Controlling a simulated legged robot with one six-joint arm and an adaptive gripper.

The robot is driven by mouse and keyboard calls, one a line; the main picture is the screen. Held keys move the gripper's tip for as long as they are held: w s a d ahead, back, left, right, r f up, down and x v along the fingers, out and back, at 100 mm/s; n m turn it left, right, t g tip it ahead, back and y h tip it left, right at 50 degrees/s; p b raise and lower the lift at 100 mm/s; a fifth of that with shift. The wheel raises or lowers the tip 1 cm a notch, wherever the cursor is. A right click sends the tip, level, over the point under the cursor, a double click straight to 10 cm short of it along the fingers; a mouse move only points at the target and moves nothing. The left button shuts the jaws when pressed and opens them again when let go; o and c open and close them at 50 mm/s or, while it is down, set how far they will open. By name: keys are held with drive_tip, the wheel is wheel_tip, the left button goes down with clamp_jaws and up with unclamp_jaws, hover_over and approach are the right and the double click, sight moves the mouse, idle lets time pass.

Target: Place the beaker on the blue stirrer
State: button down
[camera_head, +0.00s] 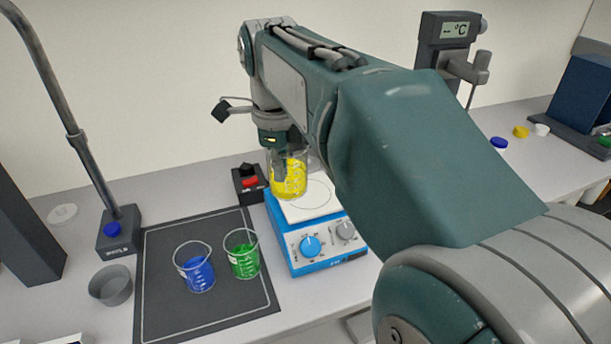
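The blue stirrer (313,257) stands on the bench with a white top plate (319,195) and two front knobs. A glass beaker with yellow liquid (291,183) is over the back left part of the plate, upright. I cannot tell whether its base touches the plate. My gripper (280,165) reaches down to the beaker's left wall, a finger overlapping the yellow liquid. Its other finger is hidden, so I cannot see how firmly it grips. Two more beakers, one with blue liquid (198,274) and one with green liquid (243,261), stand on the dark mat (165,318).
A black box with a red switch (249,183) sits just left of the stirrer. A grey cup (111,287) and a stand with a pole (118,232) are left of the mat. A thermometer unit (447,35) stands behind right. My arm covers much of the right side.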

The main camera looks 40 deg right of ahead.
drive_tip(key=w+d+f, duration=0.4)
drive_tip(key=w+d, duration=0.2)
drive_tip(key=d, duration=0.2)
hover_over(304, 202)
drive_tip(key=shift+f, duration=4.45)
drive_tip(key=c, duration=0.8)
unclamp_jaws()
drive_tip(key=shift+f, duration=0.1)
